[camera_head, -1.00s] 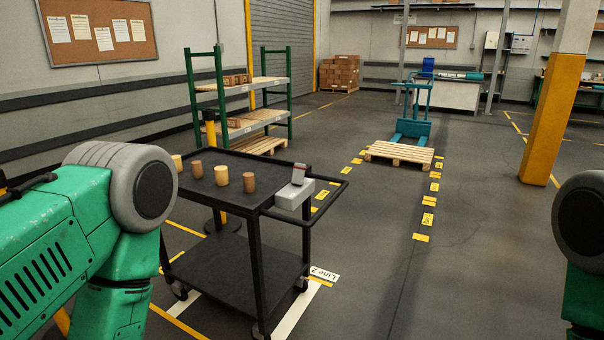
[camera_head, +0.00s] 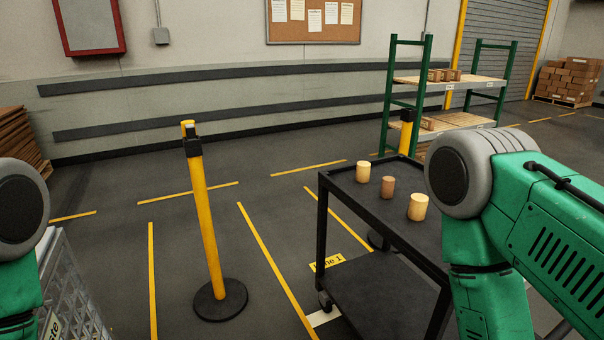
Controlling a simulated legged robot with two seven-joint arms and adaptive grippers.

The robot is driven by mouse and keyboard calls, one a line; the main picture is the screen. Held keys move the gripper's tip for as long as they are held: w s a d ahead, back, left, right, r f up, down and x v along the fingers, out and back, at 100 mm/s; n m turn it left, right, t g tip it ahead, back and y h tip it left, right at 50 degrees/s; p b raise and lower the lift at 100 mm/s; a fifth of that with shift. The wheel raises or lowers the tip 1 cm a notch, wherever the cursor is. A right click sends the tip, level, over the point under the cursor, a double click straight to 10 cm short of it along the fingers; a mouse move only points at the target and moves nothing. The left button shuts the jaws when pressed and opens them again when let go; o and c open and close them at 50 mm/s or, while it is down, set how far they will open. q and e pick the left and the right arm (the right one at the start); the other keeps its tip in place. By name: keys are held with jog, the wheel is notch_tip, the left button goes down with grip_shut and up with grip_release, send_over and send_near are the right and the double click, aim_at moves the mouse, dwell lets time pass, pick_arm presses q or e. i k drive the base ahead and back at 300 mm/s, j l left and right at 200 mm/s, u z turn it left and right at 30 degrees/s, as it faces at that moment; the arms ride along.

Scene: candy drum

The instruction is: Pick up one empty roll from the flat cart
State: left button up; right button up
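A black two-shelf cart (camera_head: 335,184) stands right of centre, partly hidden behind my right arm. On its top are a pale yellow roll (camera_head: 363,172) near the far left corner, a brown roll (camera_head: 388,187), and another pale yellow roll (camera_head: 418,207) closest to my arm. All three stand upright. From here I cannot tell whether they are empty. No separate cart that is clearly flat shows. My arms show at the left and right edges, but neither gripper is in view.
A yellow post (camera_head: 207,225) on a round black base stands left of the cart. A grey wire crate (camera_head: 75,290) is at lower left, beside my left arm. A green-framed shelf (camera_head: 450,78) stands behind the cart. Open floor with yellow lines lies between post and cart.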

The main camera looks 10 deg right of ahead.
aim_at(388, 182)
jog(key=i+u, duration=0.4)
jog(key=i, duration=1.35)
jog(key=i+z, duration=0.45)
jog(key=i+j+z, duration=0.15)
jog(key=z, duration=0.3)
jog(key=i+j+z, duration=0.3)
jog(key=z, duration=0.15)
